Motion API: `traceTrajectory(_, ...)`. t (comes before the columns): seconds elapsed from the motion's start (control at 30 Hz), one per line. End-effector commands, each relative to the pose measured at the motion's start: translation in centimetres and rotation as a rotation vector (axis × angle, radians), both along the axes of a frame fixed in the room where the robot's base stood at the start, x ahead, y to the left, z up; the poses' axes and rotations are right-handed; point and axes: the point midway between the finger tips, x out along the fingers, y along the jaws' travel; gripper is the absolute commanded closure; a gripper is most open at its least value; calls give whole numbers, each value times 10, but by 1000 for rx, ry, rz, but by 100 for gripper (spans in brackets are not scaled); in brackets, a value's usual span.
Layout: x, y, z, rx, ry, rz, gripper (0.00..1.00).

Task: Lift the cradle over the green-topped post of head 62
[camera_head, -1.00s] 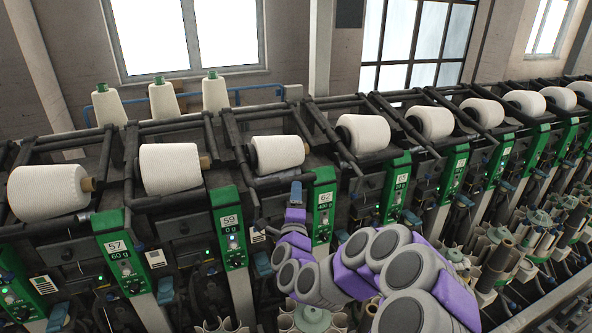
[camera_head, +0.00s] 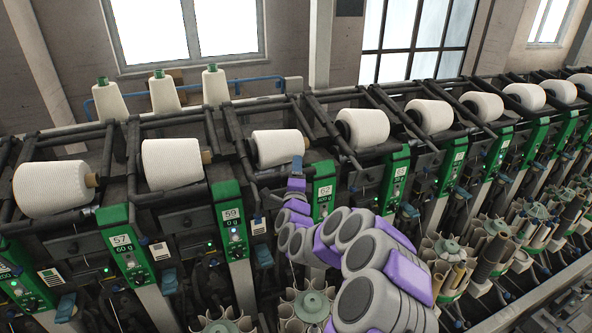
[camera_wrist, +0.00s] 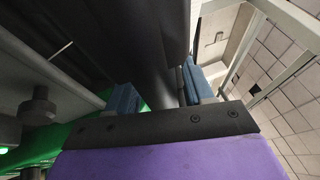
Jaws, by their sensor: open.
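The green-topped post of head 62 (camera_head: 324,190) stands right of my gripper, with a white number plate and a lit panel. The dark cradle (camera_head: 266,176) beside it carries a white yarn cone (camera_head: 275,148), lying on its side. My gripper (camera_head: 297,165) is at the cradle's right front end, close to the post's top; contact cannot be told. In the wrist view my gripper (camera_wrist: 158,92) shows two blue fingertips apart, with a long dark bar (camera_wrist: 145,45) reaching into the space between them. Whether the bar lies fully between the fingers is unclear.
The post of head 59 (camera_head: 231,220) and its neighbouring cone (camera_head: 172,163) are to the left. More heads with cones run off to the right. Three upright cones (camera_head: 165,92) stand behind. Yarn magazines (camera_head: 305,305) are below my arm.

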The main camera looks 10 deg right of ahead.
Motion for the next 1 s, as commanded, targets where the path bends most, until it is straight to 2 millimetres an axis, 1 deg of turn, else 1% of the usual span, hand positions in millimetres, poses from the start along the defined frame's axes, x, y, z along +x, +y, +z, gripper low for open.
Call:
traceTrajectory(0.17,0,0,0,0,0,1,48)
traceTrajectory(0.7,0,0,-2,0,3,1,100)
traceTrajectory(1.0,0,0,-3,1,6,1,100)
